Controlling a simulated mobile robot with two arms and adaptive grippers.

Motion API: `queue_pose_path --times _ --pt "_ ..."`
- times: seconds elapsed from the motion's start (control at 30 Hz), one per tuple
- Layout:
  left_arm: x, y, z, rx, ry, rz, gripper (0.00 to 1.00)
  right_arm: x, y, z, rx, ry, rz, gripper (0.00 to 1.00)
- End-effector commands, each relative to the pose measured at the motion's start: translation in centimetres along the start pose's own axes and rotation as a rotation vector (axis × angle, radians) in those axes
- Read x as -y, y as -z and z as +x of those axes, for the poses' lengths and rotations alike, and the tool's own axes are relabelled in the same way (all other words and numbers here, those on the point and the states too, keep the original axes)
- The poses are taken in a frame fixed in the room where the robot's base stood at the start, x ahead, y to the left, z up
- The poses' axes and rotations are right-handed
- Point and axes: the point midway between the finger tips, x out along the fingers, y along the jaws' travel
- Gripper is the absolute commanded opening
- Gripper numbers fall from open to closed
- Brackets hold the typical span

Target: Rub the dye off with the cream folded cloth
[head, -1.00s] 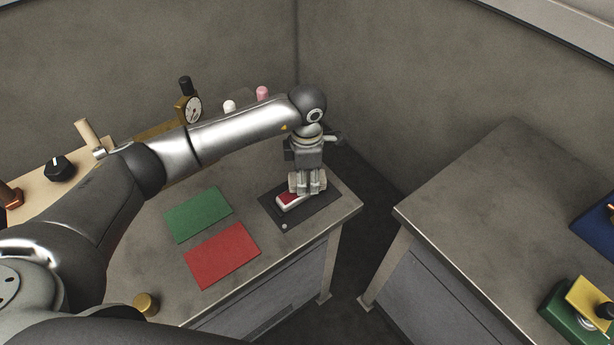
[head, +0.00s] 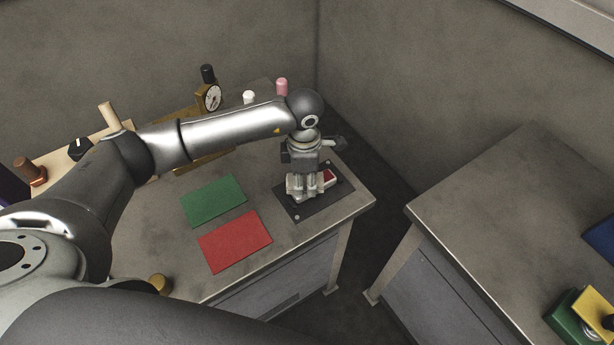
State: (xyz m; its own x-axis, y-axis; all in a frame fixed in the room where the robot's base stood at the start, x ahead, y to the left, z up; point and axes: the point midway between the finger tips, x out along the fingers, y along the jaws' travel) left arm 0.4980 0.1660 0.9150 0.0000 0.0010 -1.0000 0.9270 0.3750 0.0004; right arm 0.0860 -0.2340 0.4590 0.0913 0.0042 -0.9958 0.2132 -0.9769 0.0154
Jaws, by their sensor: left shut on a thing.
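A dark board (head: 312,206) lies near the right front corner of the left bench. On it is a small pale piece with a red patch (head: 329,178), probably the dye, showing to the right of my left gripper. My left gripper (head: 303,196) points down over the board and covers the left part of that piece. It is shut on a small pale thing low between its fingers, likely the cream folded cloth; the fingers mostly hide it. Whether it touches the red patch is hidden. My right gripper is not in view.
A green mat (head: 213,201) and a red mat (head: 235,241) lie left of the board. A dial gauge (head: 212,97), white and pink pegs and a wooden panel stand behind. A gap separates this bench from the right bench (head: 490,200), which holds blue, green and yellow items.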

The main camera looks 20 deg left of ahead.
Motion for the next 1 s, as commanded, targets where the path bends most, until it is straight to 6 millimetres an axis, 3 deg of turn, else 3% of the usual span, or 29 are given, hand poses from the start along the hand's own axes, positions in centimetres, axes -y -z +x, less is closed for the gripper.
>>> queue_pose_path --times 0.27,1.0 --pt "-0.3 -0.4 0.1 0.001 -0.001 -0.001 0.17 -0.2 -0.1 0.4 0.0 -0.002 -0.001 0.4" --pt "-2.4 -4.2 0.1 0.001 -0.001 0.0 0.17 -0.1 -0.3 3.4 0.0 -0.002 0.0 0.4"
